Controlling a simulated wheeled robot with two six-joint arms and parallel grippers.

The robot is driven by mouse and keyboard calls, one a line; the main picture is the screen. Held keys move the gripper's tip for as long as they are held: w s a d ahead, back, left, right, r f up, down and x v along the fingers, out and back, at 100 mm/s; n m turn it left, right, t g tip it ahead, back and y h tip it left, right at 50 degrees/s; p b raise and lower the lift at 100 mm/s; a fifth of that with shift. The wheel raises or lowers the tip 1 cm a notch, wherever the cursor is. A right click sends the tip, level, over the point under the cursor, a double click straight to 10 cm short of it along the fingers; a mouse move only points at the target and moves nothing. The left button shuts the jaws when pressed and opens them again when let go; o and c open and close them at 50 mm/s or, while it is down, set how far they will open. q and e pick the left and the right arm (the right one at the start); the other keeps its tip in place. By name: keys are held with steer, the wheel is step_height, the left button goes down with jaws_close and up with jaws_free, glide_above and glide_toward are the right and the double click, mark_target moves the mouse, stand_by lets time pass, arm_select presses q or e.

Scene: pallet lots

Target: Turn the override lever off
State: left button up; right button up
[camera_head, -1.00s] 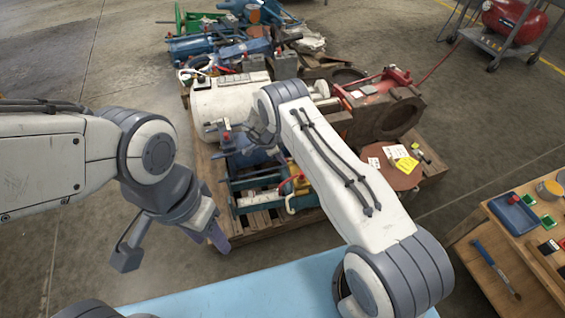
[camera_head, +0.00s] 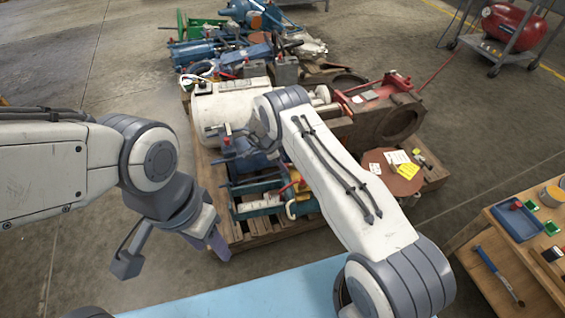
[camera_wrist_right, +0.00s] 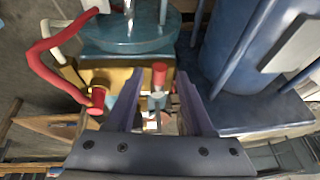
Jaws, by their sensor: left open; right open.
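In the right wrist view, a short red-capped lever (camera_wrist_right: 159,74) on a metal stem stands between the fingers of my right gripper (camera_wrist_right: 160,88). The fingers are open on both sides of it, and I cannot tell whether either touches it. A bent red handle (camera_wrist_right: 45,52) curves at the left, near a brass-coloured block (camera_wrist_right: 98,75). I cannot tell for sure which is the override lever. In the head view my right gripper (camera_head: 222,143) is over the pallet, partly hidden by its own arm. My left gripper (camera_head: 170,252) is open and empty, left of the pallet.
The wooden pallet (camera_head: 238,238) carries a white tank (camera_head: 212,107), a rusty housing (camera_head: 372,125) and a brown disc with tags (camera_head: 408,186). A second lot of machine parts (camera_head: 205,55) lies behind. A workbench (camera_head: 490,232) stands at the right. The floor at left is clear.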

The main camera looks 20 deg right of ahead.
steer(key=w+p+v, duration=0.1)
steer(key=p+v, duration=0.2)
steer(key=v, duration=0.7)
steer(key=shift+s+a+r, duration=0.2)
steer(key=shift+s+r, duration=0.05)
steer(key=shift+s, duration=0.25)
